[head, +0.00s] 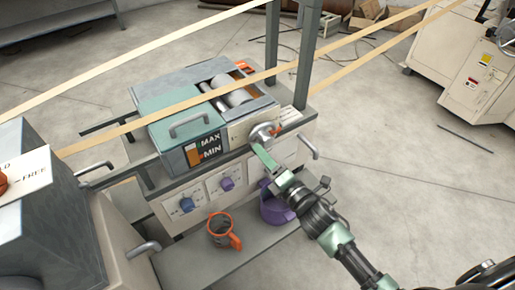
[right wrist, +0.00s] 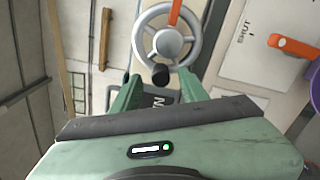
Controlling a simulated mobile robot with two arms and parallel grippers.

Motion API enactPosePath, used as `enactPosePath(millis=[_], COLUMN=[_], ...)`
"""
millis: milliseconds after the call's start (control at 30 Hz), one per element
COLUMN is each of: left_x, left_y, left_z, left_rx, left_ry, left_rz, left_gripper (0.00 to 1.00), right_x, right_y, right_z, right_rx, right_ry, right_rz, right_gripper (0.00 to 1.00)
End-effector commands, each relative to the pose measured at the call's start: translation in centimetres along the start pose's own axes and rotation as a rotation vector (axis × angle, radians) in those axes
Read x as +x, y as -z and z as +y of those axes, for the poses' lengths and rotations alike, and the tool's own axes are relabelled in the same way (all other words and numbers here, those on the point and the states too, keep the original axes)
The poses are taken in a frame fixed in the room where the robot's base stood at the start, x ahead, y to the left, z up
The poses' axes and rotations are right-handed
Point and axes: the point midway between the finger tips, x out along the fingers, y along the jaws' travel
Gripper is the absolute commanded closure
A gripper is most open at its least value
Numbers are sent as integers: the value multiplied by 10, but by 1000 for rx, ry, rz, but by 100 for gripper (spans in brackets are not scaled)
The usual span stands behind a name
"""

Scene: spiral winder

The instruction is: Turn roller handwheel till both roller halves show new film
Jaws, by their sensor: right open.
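The roller handwheel (head: 263,134) is a small silvery wheel on the front of the winder unit. In the right wrist view the handwheel (right wrist: 143,42) shows a grey rim, a pale hub, an orange pointer and a black knob (right wrist: 160,74) at its lower edge. My right gripper (head: 262,154) is open just in front of the wheel. In the right wrist view its green fingers (right wrist: 158,88) stand either side of the knob's line; contact cannot be told. The pale roller (head: 238,93) lies in the open top; its film surface is too small to judge. My left gripper is out of view.
Tan strips (head: 160,123) cross above the unit. Grey posts (head: 304,60) rise behind.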

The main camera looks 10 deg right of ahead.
Motion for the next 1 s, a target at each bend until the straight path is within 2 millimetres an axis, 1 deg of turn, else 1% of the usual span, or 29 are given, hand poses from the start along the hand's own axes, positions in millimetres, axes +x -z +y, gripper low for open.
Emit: enactPosePath(millis=[33,100,200,500,533,567,600,667,700,1000], left_x=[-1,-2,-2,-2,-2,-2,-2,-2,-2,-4], left_y=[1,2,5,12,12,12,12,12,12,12], left_z=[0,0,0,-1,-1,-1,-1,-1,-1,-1], left_rx=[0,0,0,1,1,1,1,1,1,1], left_ry=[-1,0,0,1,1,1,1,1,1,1], left_rz=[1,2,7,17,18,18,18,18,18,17], left_gripper=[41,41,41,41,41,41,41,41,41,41], right_x=[8,17,24,27,27,27,27,27,27,27], right_y=[-1,0,0,0,0,0,0,0,0,0], right_z=[1,1,0,-1,-1,-1,-1,-1,-1,1], right_rx=[0,0,1,2,2,2,2,2,2,24], right_ry=[-1,-1,0,2,2,2,2,2,2,2], right_rz=[-1,0,0,0,0,0,0,0,0,0], right_gripper=[56,56,56,56,59,68,79,95,100,100])
